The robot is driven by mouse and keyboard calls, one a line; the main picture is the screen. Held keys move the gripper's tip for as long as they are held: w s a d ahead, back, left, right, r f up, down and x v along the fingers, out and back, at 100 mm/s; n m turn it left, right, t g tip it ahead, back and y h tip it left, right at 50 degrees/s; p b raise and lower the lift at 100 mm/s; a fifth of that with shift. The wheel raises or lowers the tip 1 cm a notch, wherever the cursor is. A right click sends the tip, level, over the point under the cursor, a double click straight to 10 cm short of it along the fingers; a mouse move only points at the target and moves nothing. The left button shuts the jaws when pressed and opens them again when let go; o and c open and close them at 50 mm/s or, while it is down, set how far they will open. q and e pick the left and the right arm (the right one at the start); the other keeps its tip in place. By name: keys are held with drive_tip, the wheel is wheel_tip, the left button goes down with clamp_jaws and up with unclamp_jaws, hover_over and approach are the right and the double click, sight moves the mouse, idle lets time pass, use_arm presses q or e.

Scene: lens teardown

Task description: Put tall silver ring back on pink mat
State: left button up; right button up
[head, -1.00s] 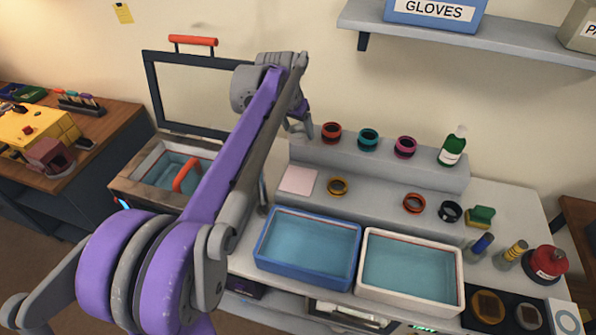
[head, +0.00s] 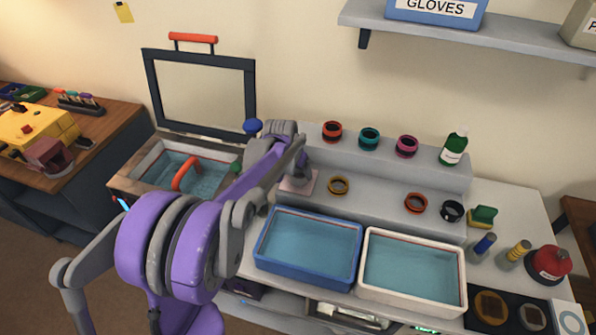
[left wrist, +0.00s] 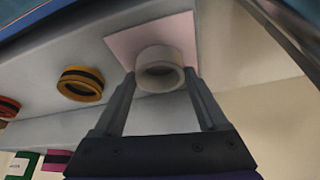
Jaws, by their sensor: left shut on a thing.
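The tall silver ring (left wrist: 160,70) is a pale, plain band held between the fingertips of my left gripper (left wrist: 160,78) in the left wrist view. The pink mat (left wrist: 124,46) is a flat square directly behind the ring there. I cannot tell whether the ring touches the mat. In the head view, the mat (head: 306,187) lies at the left end of the low grey step, partly covered by my left gripper and wrist. My right gripper is not in view.
A brass ring (head: 338,186) stands right of the mat. An orange ring (head: 415,203) and a black ring (head: 451,211) are farther right. Several coloured rings and a green bottle (head: 453,148) stand on the upper step. A blue tray (head: 262,262) and a white tray (head: 412,306) lie in front.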

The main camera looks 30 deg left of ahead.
use_arm(q)
drive_tip(key=o, duration=0.9)
drive_tip(key=shift+f, duration=0.15)
drive_tip(key=o, duration=0.4)
drive_tip(key=shift+c, duration=0.2)
drive_tip(key=shift+r, duration=0.25)
drive_tip(key=v, duration=0.8)
drive_tip(key=s+d+f, duration=0.2)
drive_tip(key=s+d, duration=0.3)
drive_tip(key=s, duration=0.3)
drive_tip(key=s+d+f, duration=0.2)
drive_tip(key=s+d, duration=0.3)
drive_tip(key=s, duration=0.3)
drive_tip(key=s+d+f+t, duration=0.1)
drive_tip(key=s+d+f, duration=0.1)
drive_tip(key=s+d, duration=0.3)
drive_tip(key=s, duration=0.3)
drive_tip(key=shift+f, duration=0.35)
drive_tip(key=shift+s, duration=0.1)
